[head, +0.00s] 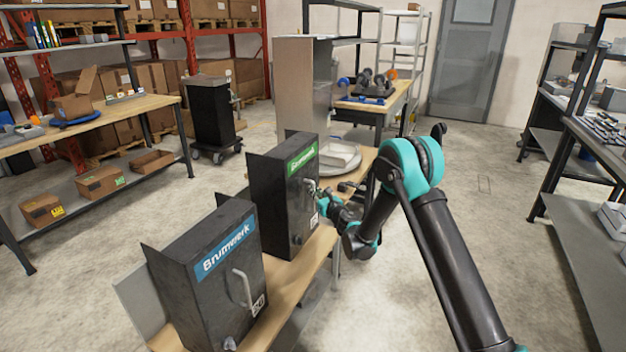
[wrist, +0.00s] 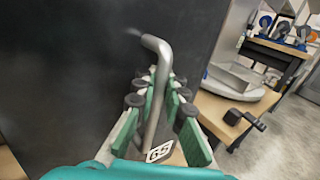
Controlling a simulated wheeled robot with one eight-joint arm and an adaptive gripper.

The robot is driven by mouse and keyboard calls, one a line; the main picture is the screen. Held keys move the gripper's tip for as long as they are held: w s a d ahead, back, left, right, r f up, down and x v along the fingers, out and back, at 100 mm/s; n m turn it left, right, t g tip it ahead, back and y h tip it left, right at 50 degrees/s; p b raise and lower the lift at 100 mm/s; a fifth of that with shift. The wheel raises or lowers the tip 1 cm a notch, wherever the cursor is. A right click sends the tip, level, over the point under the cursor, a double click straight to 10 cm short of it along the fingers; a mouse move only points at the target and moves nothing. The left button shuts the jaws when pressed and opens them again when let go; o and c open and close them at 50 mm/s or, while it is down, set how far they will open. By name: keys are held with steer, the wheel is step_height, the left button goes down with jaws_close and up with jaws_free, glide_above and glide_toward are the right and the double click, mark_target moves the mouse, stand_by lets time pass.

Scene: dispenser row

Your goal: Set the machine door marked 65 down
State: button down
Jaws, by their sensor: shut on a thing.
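The machine with the green label (head: 283,195) stands on the wooden bench, its dark front door facing right. In the wrist view the dark door (wrist: 65,75) fills the left side, and a white tag reading 65 (wrist: 160,151) shows low behind my fingers. A bent grey bar handle (wrist: 157,45) stands out from this door. My gripper (wrist: 160,85) is shut on the handle, with a finger on either side of it. In the head view my gripper (head: 320,193) reaches the door from the right and partly covers the handle. Whether the door is fully closed cannot be told.
A blue-labelled machine (head: 217,278) with its own handle stands nearer on the same bench (head: 318,248). Behind the green-labelled machine are a round grey plate with a pale box (head: 340,155) and a tall grey cabinet (head: 303,85). Open floor (head: 470,200) lies right of my arm.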

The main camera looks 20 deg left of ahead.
mark_target(314, 206)
steer(key=shift+f, duration=3.5)
steer(key=c, duration=1.6)
jaws_free()
